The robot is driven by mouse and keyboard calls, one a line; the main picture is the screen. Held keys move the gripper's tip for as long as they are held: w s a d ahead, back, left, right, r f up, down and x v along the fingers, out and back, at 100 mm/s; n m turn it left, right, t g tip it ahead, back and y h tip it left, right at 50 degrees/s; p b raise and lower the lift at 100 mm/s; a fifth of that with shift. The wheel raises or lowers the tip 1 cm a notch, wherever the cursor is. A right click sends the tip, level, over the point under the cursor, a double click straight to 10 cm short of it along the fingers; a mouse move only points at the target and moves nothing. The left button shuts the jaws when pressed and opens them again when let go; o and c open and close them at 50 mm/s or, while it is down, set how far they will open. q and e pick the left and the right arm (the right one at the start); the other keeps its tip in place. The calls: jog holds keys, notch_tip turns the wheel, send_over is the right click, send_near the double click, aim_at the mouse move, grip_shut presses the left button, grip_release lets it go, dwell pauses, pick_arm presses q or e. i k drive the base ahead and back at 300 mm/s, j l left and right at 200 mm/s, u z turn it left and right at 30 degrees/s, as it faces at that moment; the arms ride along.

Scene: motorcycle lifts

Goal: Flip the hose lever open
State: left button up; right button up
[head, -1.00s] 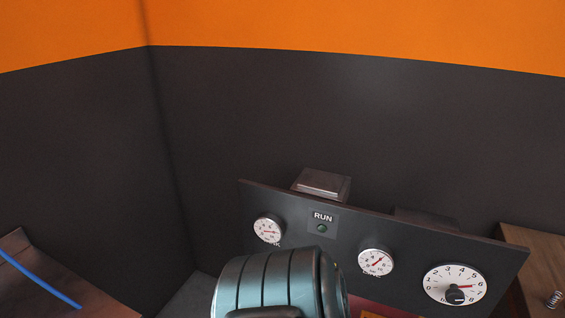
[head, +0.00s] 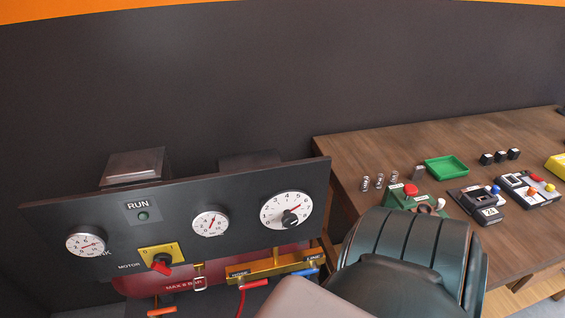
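Below the dark gauge panel (head: 120,225) in the head view, a brass manifold (head: 275,265) carries a red lever (head: 250,285) on its left and a blue lever (head: 305,272) on its right. An orange-red handle (head: 162,311) shows lower left at the picture's bottom edge. The lower parts of the levers are cut off or partly hidden by my arm. A ribbed dark link of my arm fills the bottom right. Neither gripper is in view.
The panel holds several gauges, a RUN lamp (head: 143,216) and a red motor switch on a yellow plate (head: 161,258). A red tank (head: 130,285) sits behind. A wooden bench (head: 420,150) at right bears a green tray (head: 446,168) and several control boxes.

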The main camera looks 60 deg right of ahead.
aim_at(253, 284)
jog(key=z, duration=1.45)
